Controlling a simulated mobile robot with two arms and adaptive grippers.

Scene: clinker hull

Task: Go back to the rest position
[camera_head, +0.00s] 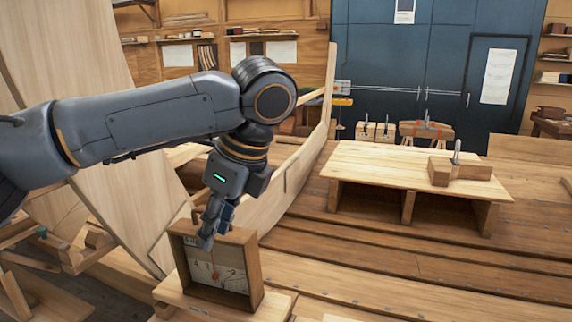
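My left arm comes in from the left, and its gripper (206,232) points down at the top edge of a small wooden box (246,262). The box stands open at the front, with a pale dial-like panel (212,274) and a red pointer inside. The gripper fingers overlap the box's upper left part. I cannot tell if they touch it, or whether they are open or shut. My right gripper is not in view.
The planked hull (291,186) rises behind the arm. A low wooden bench (385,165) stands right of centre, with a clamped wooden block (461,170) on it. Stepped planks (390,262) fill the foreground. Blue doors (410,70) stand at the back.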

